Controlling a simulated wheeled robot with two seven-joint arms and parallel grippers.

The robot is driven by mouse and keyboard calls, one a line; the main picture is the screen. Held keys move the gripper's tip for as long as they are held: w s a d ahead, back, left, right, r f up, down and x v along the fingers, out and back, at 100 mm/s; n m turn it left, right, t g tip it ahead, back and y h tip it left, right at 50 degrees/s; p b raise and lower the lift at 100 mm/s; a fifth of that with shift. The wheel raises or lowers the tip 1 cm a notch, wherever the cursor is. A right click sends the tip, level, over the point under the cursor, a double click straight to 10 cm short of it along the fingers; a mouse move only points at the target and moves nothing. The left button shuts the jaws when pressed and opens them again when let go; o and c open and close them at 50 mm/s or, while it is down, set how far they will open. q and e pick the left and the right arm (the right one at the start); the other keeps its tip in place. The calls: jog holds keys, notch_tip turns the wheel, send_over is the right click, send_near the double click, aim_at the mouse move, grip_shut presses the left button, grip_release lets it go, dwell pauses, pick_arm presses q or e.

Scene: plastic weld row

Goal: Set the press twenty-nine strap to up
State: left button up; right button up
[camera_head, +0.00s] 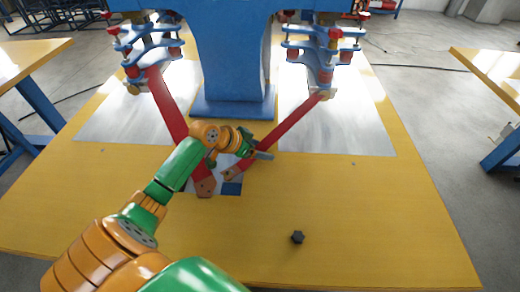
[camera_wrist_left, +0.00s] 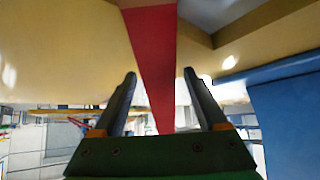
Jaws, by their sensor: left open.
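Two red straps hang from the blue press (camera_head: 235,60). The left strap (camera_head: 170,110) slopes down to the right, and the right strap (camera_head: 292,125) slopes down to the left. Their lower ends lie close together near the table's middle. No label shows which one is number twenty-nine. My left gripper (camera_head: 258,152) is open at the lower part of the right strap. In the left wrist view, a red strap (camera_wrist_left: 152,50) runs between the two open fingers (camera_wrist_left: 160,76), with gaps at both sides. My right gripper is not in view.
The yellow table (camera_head: 380,225) has pale metal plates (camera_head: 350,125) beside the press column. A small black knob-like piece (camera_head: 297,237) lies at the front. Blue brackets (camera_head: 322,50) stand above the straps. The table's front right is mostly clear.

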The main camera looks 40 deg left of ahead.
pick_arm(q)
jog(key=shift+s, duration=0.1)
grip_shut()
jog(key=shift+r, duration=0.1)
dwell(1.2)
